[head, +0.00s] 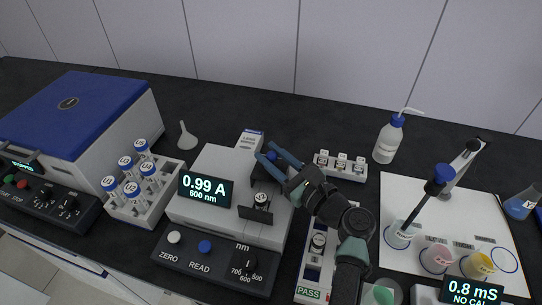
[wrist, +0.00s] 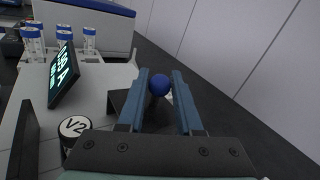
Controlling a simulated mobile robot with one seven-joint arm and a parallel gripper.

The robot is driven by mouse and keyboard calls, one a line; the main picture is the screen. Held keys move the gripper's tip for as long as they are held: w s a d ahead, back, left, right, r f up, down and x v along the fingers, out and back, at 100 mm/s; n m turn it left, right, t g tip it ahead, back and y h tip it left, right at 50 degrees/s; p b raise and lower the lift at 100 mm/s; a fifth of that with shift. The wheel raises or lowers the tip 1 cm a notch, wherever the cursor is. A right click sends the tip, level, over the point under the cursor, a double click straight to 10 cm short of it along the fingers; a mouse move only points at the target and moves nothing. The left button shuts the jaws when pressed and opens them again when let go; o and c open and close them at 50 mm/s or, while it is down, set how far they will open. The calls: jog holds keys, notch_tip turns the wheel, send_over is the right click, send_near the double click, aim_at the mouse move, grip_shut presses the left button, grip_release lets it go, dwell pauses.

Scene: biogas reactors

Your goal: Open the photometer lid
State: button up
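The photometer (head: 207,163) is a white box with a tilted display reading 0.99 A, 600 nm. A dark lid part (wrist: 125,104) stands behind the V2 vial, whose cap (head: 261,198) is uncovered; the cap also shows in the wrist view (wrist: 73,127). A blue ball knob (wrist: 160,85) is beside that dark part. My gripper (head: 269,152) is over the photometer's back right, its blue fingers apart with the knob between them near the tips in the wrist view. Whether the fingers touch the knob is unclear. The fingers partly hide the lid in the head view.
A vial rack (head: 150,208) and a blue-topped machine (head: 75,112) stand on the left. A small white rack (head: 341,166) and a wash bottle (head: 388,139) are at the back right. A white mat (head: 405,195) with several cups lies on the right.

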jog(key=o, duration=0.4)
jog(key=shift+c, duration=0.2)
jog(key=v, duration=1.3)
jog(key=shift+w, duration=0.1)
